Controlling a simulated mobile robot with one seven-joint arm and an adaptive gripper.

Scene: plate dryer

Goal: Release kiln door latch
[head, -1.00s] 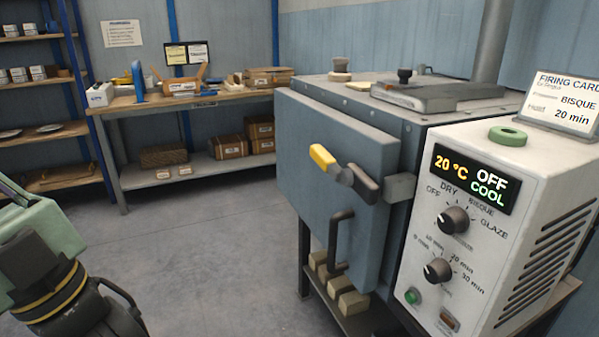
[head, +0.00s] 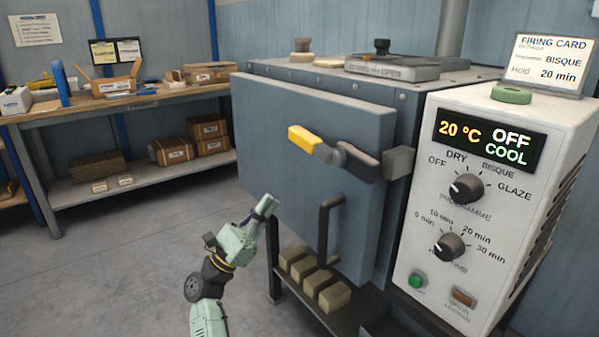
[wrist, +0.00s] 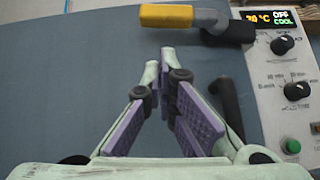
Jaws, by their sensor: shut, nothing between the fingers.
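The kiln door (head: 290,180) is a blue-grey slab that appears shut against the kiln body. Its latch lever (head: 333,154) has a yellow grip (head: 304,139) at the left and a dark arm running right and slightly down to a grey catch block (head: 398,162). In the wrist view the yellow grip (wrist: 166,15) is at the top, above the fingertips. A dark vertical door handle (head: 327,232) sits below the latch. My gripper (head: 268,206) is below and left of the latch, apart from it. In the wrist view its purple-padded fingers (wrist: 159,62) are shut and empty.
The white control box (head: 480,220) stands right of the door and reads 20 °C, OFF, COOL. Several tan blocks (head: 312,282) lie on the shelf under the kiln. A workbench (head: 110,108) is at the back left. The floor left of the door is clear.

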